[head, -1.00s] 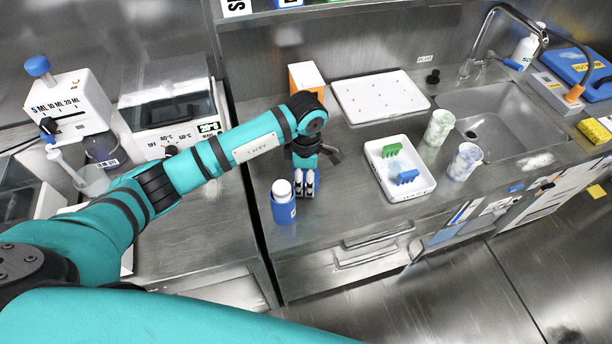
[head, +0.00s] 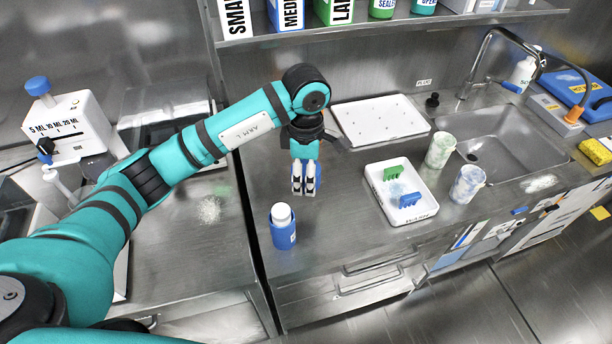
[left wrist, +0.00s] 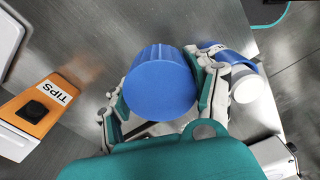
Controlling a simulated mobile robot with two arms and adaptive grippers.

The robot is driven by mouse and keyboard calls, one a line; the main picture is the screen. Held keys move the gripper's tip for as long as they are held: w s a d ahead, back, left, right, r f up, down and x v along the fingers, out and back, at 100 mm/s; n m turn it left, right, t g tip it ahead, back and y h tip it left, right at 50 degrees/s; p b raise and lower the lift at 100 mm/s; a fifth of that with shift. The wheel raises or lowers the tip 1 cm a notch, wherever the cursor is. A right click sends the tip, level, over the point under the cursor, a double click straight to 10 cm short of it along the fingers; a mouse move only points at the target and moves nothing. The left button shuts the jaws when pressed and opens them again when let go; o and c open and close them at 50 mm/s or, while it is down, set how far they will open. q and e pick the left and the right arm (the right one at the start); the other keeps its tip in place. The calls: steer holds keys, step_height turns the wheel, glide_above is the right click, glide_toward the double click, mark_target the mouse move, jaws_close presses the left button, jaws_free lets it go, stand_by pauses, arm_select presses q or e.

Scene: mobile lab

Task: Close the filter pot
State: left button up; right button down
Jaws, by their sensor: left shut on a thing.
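The blue filter pot (head: 283,234) stands upright on the steel counter near its front edge, with a white rounded piece (head: 281,213) sticking out of its top. It also shows in the left wrist view (left wrist: 219,53), just right of my fingers. My left gripper (head: 304,190) points down, behind and slightly right of the pot, apart from it. In the left wrist view it is shut around a blue ribbed round lid (left wrist: 160,85). In the head view the fingers mostly hide this lid. My right gripper is not in view.
A white tray (head: 428,207) with green and blue racks stands to the right, with two marbled cups (head: 440,150) beside it. A white perforated board (head: 380,121) lies behind. An orange TIPS box (left wrist: 45,100) shows in the wrist view. A shelf (head: 390,25) with containers runs above.

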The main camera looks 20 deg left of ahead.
arm_select(q)
steer(key=shift+r, duration=0.1)
steer(key=m, duration=1.9)
glide_toward(283, 229)
steer(key=s+a+f, duration=0.1)
steer(key=a+f, duration=0.2)
steer(key=shift+s+a+m, duration=0.1)
steer(key=shift+s+m, duration=0.3)
steer(key=shift+m, duration=0.3)
